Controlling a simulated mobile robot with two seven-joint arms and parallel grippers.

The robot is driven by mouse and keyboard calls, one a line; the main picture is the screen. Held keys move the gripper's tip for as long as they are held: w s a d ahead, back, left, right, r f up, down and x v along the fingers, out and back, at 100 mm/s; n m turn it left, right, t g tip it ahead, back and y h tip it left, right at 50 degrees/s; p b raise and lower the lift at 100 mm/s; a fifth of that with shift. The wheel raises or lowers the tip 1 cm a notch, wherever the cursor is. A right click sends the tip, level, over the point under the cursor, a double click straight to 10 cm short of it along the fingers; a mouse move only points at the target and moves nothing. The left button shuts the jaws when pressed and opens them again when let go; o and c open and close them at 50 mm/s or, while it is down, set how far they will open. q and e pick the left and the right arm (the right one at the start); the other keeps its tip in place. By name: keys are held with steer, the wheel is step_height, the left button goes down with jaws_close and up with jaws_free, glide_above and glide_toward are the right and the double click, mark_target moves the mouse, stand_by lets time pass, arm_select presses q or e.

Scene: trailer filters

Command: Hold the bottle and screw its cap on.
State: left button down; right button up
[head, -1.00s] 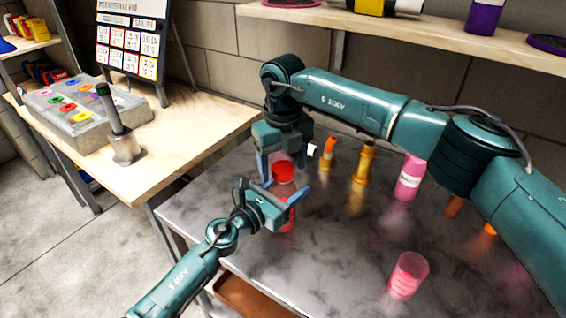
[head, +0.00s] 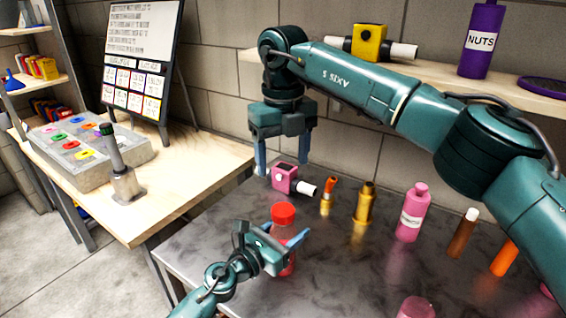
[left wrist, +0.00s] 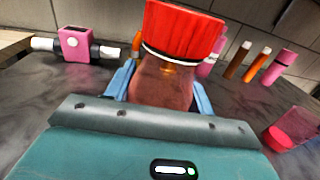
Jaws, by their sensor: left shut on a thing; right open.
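The bottle (head: 284,234) is reddish and see-through and stands upright at the near left of the dark table. Its red cap (head: 283,213) sits on top; I cannot tell how tightly it is screwed. In the left wrist view the cap (left wrist: 182,30) shows large above the bottle's shoulder (left wrist: 161,83), with a pale ring at its lower edge. My left gripper (head: 286,242) is shut around the bottle's body, below the cap. My right gripper (head: 284,160) is open and empty, fingers pointing down, clear above the cap.
Behind the bottle stand a pink box with a white spout (head: 285,178), a small orange item (head: 329,190), a gold bottle (head: 364,204) and a pink bottle (head: 412,213). A pink cup (head: 416,308) is at the front. A shelf (head: 440,78) runs along the wall.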

arm_select(q)
steer(key=shift+c, duration=2.3)
jaws_free()
steer(key=v, duration=1.3)
steer(key=shift+b, duration=0.4)
steer(key=shift+s, duration=0.1)
steer(key=shift+a, duration=0.1)
